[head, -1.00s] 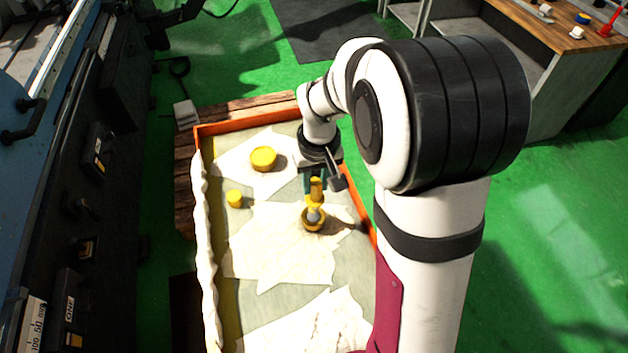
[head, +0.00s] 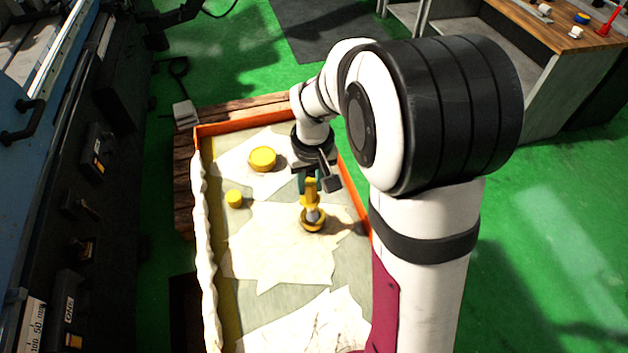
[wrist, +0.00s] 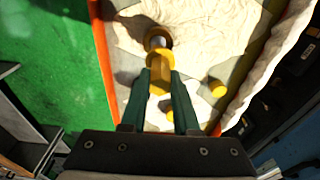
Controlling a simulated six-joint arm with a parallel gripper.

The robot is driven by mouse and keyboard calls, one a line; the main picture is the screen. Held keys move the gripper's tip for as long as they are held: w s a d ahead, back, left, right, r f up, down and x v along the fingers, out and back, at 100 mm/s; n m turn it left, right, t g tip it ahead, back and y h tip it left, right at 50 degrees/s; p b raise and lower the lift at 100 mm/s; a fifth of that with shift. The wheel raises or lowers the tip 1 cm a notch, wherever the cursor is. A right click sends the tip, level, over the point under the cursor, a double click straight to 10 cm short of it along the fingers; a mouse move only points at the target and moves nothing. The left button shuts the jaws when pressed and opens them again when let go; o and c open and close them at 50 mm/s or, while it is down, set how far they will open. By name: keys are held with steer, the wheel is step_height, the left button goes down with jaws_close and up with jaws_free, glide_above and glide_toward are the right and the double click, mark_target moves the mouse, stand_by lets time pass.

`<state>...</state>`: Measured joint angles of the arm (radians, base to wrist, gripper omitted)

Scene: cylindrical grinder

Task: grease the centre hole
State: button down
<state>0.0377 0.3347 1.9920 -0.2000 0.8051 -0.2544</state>
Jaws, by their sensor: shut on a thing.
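My gripper (head: 308,182) is over the tray, and its two teal fingers (wrist: 160,84) are shut on the yellow handle of a brush-like tool (head: 308,194). The tool points down, slightly tilted, and its grey lower part reaches to a small open yellow pot (head: 313,231). The pot stands on a pale sheet. In the wrist view the handle (wrist: 160,72) is between the fingers, with the pot (wrist: 149,41) beyond it. The tool's tip is hidden, so I cannot tell whether it touches the inside of the pot. I cannot make out a centre hole.
A larger round yellow tin (head: 262,158) and a small yellow cylinder (head: 234,198) are to the left in the orange-edged tray (head: 240,124). A dark machine (head: 90,200) stands along the left, and a wooden-topped bench (head: 545,30) at the upper right. Green floor is clear on the right.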

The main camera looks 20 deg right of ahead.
steer(key=shift+d, duration=0.25)
step_height(320, 180, up, 6)
steer(key=shift+f, duration=0.1)
stand_by(0.5)
stand_by(0.4)
